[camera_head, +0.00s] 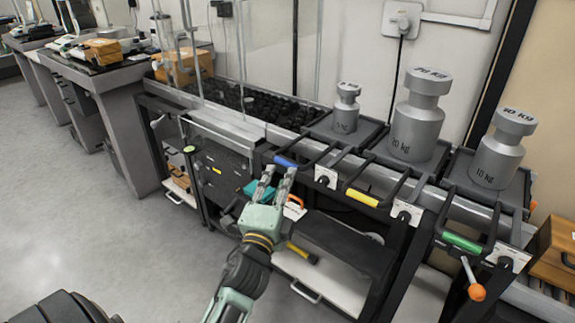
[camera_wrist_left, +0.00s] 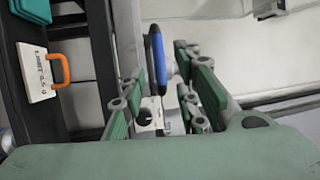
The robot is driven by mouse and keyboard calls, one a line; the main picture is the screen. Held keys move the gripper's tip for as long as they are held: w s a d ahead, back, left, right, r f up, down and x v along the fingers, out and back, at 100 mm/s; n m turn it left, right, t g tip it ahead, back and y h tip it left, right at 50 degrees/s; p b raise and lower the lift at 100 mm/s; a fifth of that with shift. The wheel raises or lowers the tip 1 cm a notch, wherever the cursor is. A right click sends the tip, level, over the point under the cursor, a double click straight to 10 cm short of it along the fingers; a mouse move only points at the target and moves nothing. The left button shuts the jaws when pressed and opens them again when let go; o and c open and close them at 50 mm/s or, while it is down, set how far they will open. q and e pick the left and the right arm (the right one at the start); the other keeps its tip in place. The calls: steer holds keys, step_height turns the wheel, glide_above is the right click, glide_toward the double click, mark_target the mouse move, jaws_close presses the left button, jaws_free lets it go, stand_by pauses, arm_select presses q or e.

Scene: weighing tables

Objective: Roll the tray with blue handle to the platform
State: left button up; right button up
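The tray with the blue handle (camera_head: 287,161) stands on the rail table and carries the smallest grey weight (camera_head: 346,108). My left gripper (camera_head: 277,172) is open just in front of the blue handle. In the left wrist view the blue handle (camera_wrist_left: 157,58) shows between the spread fingers (camera_wrist_left: 158,85); I cannot tell whether they touch it. A platform covered with black rollers (camera_head: 262,103) lies left of the tray, behind glass panels. My right gripper is not in view.
Trays with a yellow handle (camera_head: 362,197) and a green handle (camera_head: 462,242) stand to the right, each under a larger weight. A lever with an orange knob (camera_head: 477,292) sticks out at the front right. The grey floor (camera_head: 110,240) at left is clear.

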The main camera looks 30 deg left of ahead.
mark_target(288, 165)
arm_select(q)
steer(key=x, duration=0.6)
steer(key=shift+w+a, duration=0.15)
steer(key=shift+w, duration=0.2)
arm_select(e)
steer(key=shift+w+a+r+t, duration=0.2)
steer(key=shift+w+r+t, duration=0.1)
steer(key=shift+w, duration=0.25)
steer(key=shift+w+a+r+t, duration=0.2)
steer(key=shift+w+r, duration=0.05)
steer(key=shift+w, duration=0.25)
arm_select(q)
jaws_close()
